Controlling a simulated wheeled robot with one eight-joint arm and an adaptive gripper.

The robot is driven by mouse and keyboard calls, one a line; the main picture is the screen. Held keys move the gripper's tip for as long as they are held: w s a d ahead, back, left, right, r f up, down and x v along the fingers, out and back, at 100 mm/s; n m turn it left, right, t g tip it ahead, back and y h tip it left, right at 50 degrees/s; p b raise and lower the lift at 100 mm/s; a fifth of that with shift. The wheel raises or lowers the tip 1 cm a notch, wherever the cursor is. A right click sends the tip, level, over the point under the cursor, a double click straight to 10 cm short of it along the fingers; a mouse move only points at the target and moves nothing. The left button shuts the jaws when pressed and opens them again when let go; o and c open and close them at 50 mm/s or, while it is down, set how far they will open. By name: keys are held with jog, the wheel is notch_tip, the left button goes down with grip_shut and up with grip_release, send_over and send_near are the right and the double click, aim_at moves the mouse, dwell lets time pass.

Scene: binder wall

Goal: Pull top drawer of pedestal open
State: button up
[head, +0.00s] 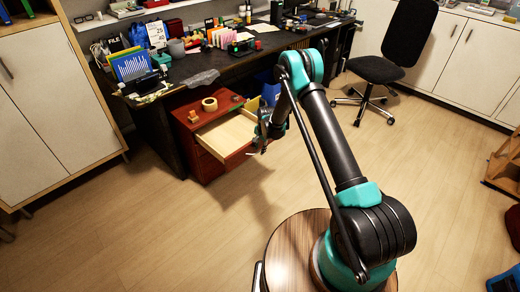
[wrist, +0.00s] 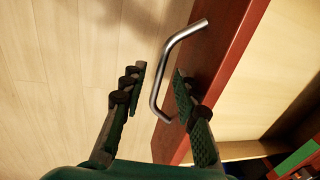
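The red-brown pedestal (head: 207,168) stands under the dark desk. Its top drawer (head: 228,136) is pulled out, and the pale, empty inside shows in the head view. In the wrist view the red drawer front (wrist: 208,75) carries a silver bar handle (wrist: 168,65). My gripper (head: 265,140) is at the drawer front in the head view. In the wrist view my gripper (wrist: 158,95) has its two fingers apart, one on each side of the lower part of the handle. The fingers do not visibly pinch the handle.
A roll of tape (head: 210,104) and small items lie on the pedestal top. The desk (head: 250,54) above holds files, cups and papers. A blue bin (head: 268,88) is behind the drawer. A black chair (head: 395,50) stands at the right. The wood floor in front is clear.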

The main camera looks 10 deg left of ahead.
notch_tip(320, 180, up, 12)
jog(key=s+d, duration=0.1)
jog(key=shift+d, duration=0.3)
dwell(0.3)
jog(key=shift+s+f, duration=0.1)
jog(key=s+d+r+n+t, duration=0.1)
jog(key=s+d+r+n, duration=0.1)
jog(key=s+d+r, duration=0.65)
jog(key=s+d+r+n+t, duration=0.1)
jog(key=s+d+r+n, duration=0.1)
jog(key=s+d+r, duration=0.65)
jog(key=s+d+r+n, duration=0.1)
jog(key=s+d, duration=0.5)
jog(key=s, duration=0.4)
jog(key=s+d+r+n+t+h, duration=0.1)
jog(key=s+d+r+n, duration=0.1)
jog(key=s+d, duration=0.4)
jog(key=s, duration=0.4)
jog(key=shift+s+d+r+h, duration=0.2)
jog(key=shift+d+h, duration=0.1)
jog(key=shift+d, duration=0.05)
